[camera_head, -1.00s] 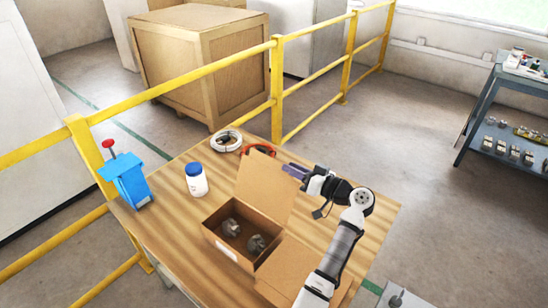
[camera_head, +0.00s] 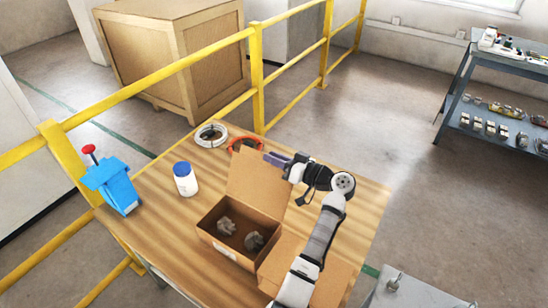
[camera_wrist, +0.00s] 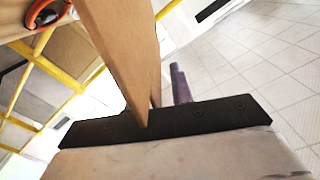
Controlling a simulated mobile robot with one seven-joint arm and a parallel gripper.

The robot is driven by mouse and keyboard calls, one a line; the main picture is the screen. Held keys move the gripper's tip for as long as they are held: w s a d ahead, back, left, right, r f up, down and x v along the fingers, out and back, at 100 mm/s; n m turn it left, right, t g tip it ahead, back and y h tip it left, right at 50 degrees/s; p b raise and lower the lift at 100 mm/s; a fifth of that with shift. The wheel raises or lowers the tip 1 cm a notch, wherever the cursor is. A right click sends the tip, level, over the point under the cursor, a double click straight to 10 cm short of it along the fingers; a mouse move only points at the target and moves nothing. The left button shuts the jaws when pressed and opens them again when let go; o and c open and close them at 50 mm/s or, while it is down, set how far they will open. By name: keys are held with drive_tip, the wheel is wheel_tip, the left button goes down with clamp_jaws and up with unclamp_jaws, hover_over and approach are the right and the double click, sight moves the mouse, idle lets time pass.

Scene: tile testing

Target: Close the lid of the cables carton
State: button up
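The open brown carton (camera_head: 215,243) stands on the wooden table, with several grey metal parts inside. Its lid (camera_head: 255,188) stands up at the back, leaning slightly backward. My gripper (camera_head: 278,159) is at the upper right of this lid, close behind its top edge. In the wrist view the lid (camera_wrist: 118,35) is a brown panel running down close to the gripper.
A white jar with a blue lid (camera_head: 185,180) and a blue device with a red knob (camera_head: 113,184) stand at left. A white cable coil (camera_head: 211,135) and a red-orange coil (camera_head: 246,143) lie behind the carton. A yellow railing (camera_head: 257,80) runs behind the table.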

clamp_jaws()
idle(1.2)
